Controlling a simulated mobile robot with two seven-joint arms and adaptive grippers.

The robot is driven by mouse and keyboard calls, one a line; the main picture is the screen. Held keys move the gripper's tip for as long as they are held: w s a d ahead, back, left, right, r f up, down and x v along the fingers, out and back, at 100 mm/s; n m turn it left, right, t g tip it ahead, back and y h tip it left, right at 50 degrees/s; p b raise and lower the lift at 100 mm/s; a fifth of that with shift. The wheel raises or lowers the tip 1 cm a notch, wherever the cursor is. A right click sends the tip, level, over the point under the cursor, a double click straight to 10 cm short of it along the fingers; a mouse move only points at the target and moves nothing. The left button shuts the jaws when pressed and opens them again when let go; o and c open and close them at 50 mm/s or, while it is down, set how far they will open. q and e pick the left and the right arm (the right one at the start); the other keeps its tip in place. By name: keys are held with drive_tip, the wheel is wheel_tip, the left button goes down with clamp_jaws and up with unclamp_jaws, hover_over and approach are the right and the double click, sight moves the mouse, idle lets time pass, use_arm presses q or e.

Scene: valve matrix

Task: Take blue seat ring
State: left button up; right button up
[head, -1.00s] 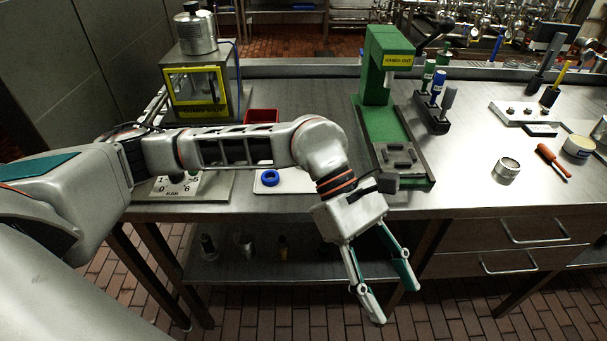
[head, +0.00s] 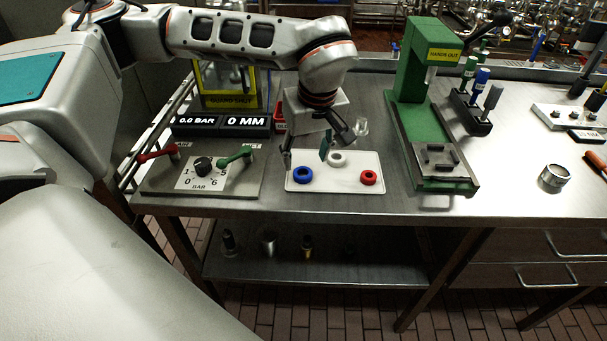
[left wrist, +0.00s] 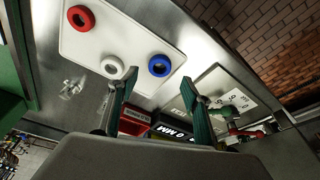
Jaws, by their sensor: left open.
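The blue seat ring (head: 303,175) lies flat at the left end of a white tray (head: 330,186) on the steel bench. A white ring (head: 337,158) and a red ring (head: 369,177) lie on the same tray. My left gripper (head: 306,155) is open and empty, above the tray's back left part, near the blue ring but apart from it. In the left wrist view the blue ring (left wrist: 159,66) shows beyond and between the two spread fingers (left wrist: 160,95), with the white ring (left wrist: 111,67) and red ring (left wrist: 80,18) to its left. My right gripper is not in view.
A control panel (head: 249,189) with red and green levers stands left of the tray, displays (head: 222,122) behind it. A green press (head: 425,110) stands to the right. A clear small glass-like piece (head: 361,126) is behind the tray. The bench's front edge runs close before the tray.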

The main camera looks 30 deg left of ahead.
sight(304, 169)
use_arm(q)
drive_tip(key=x, duration=0.5)
drive_tip(key=shift+w+a+f, duration=0.1)
drive_tip(key=shift+f, duration=0.25)
drive_tip(key=c, duration=1)
